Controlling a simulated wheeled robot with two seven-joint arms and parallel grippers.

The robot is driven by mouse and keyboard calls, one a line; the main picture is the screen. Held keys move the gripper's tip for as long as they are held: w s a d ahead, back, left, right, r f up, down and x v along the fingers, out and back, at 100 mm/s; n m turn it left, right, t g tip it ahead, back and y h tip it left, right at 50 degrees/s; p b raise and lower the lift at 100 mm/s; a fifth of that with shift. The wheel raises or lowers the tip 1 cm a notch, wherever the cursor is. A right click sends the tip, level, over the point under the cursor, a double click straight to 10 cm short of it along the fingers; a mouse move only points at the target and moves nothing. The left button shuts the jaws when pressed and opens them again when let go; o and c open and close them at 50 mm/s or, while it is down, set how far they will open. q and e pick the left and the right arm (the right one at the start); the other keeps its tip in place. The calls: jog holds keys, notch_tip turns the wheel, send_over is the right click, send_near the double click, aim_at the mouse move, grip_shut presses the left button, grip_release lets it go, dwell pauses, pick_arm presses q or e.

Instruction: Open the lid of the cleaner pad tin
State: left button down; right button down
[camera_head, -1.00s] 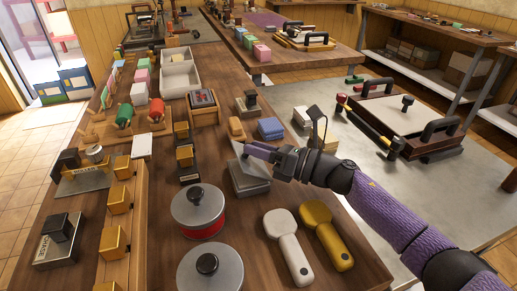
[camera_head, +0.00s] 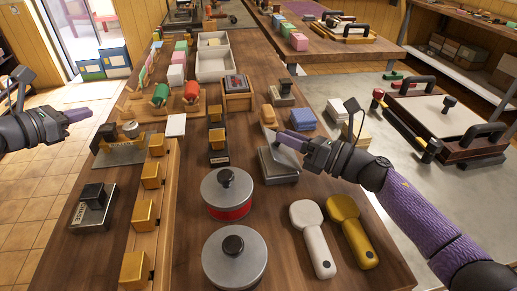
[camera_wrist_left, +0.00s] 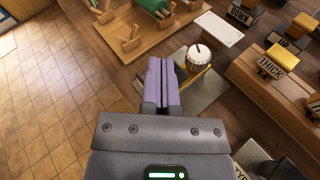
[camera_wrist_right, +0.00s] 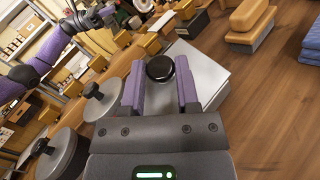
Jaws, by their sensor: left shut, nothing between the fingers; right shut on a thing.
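A grey square tin (camera_head: 280,168), which I take for the cleaner pad tin, stands on the bench right of the round tins. My right gripper (camera_head: 284,138) is at its top. In the right wrist view, its fingers (camera_wrist_right: 160,90) are shut on the black knob (camera_wrist_right: 160,68) of the flat grey lid (camera_wrist_right: 203,72). A thin grey edge of the lid shows beside the fingers in the head view. The fingers hide much of it, so I cannot tell how far it is raised. My left gripper (camera_head: 82,114) is shut and empty, left of the bench; it also shows in the left wrist view (camera_wrist_left: 161,62).
A red round tin (camera_head: 229,192) and a second round tin (camera_head: 235,255) with black-knobbed lids stand nearby. White (camera_head: 312,235) and yellow (camera_head: 350,230) paddle-shaped tools lie to the right. A tan block (camera_head: 268,114) and blue cloths (camera_head: 302,119) lie behind the grey tin.

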pick_arm(q)
jog(key=d+m+g+h, duration=0.1)
jog(key=d, duration=0.4)
jog(key=d+m+g+h, duration=0.2)
jog(key=d, duration=0.4)
jog(key=d+m+g+h, duration=0.1)
jog(key=d+g+h, duration=0.1)
jog(key=d, duration=0.4)
jog(key=shift+w+r+m, duration=0.1)
jog(key=shift+r+m, duration=0.15)
jog(key=shift+m, duration=0.15)
jog(key=s+d+f+m+g, duration=0.1)
jog(key=d+g, duration=0.1)
jog(key=d, duration=0.1)
jog(key=s+d+f+m+g+h, duration=0.1)
jog(key=s+d+g, duration=0.1)
jog(key=d, duration=0.2)
jog(key=s+d+f+m+g, duration=0.1)
jog(key=s+d, duration=0.1)
jog(key=d, duration=0.2)
jog(key=shift+s+d+g+h, duration=0.1)
jog(key=shift+s+g+h, duration=0.1)
jog(key=shift+g+h, duration=0.2)
send_near(283, 152)
jog(key=d+f, duration=0.1)
jog(key=w+d+f, duration=0.1)
jog(key=d, duration=0.1)
jog(key=d+f, duration=0.1)
jog(key=shift+w+d+f, duration=0.15)
jog(key=shift+w, duration=0.2)
